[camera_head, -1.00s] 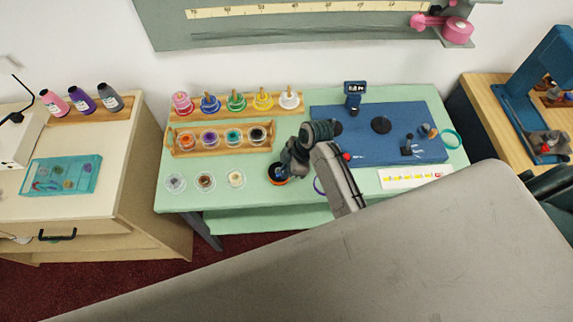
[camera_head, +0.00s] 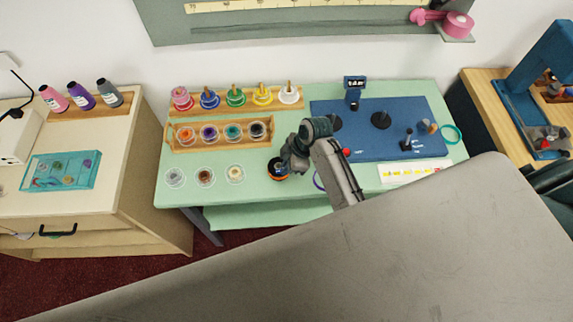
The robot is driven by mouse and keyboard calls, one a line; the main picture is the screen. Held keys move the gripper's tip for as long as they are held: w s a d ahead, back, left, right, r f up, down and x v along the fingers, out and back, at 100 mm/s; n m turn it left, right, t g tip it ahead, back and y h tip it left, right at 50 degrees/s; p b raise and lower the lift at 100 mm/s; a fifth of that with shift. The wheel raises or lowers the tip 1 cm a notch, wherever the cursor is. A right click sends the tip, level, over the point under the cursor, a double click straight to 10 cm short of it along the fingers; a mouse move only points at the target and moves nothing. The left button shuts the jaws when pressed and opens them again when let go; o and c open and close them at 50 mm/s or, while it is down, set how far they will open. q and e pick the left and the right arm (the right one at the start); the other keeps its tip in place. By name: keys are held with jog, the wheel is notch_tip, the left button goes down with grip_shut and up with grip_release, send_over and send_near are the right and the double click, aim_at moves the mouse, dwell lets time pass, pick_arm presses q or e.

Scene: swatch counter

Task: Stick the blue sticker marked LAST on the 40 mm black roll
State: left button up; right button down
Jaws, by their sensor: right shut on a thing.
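My right gripper (camera_head: 281,166) reaches over the front middle of the green table, pointing down at a dark round roll (camera_head: 272,175). It is shut on a small blue piece that looks like the blue sticker; any lettering is too small to read. The roll lies flat, is dark with some orange showing, and is partly hidden by the gripper. I cannot tell if the blue piece touches it. Another black roll (camera_head: 257,131) sits at the right end of the wooden rack. A white sheet (camera_head: 415,171) with yellow and red stickers lies at the front right. My left gripper is not in view.
The wooden rack (camera_head: 220,137) holds several rolls; more coloured rolls stand on pegs behind it. Three pale-rimmed rolls lie in front. A blue mat (camera_head: 360,145) with dark stands fills the right half. A teal ring (camera_head: 451,135) lies at the right edge.

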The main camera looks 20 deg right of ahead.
jog(key=shift+f, duration=0.4)
dwell(0.5)
jog(key=shift+s+f, duration=0.1)
dwell(1.2)
jog(key=c, duration=1.4)
grip_release()
notch_tip(320, 180, up, 7)
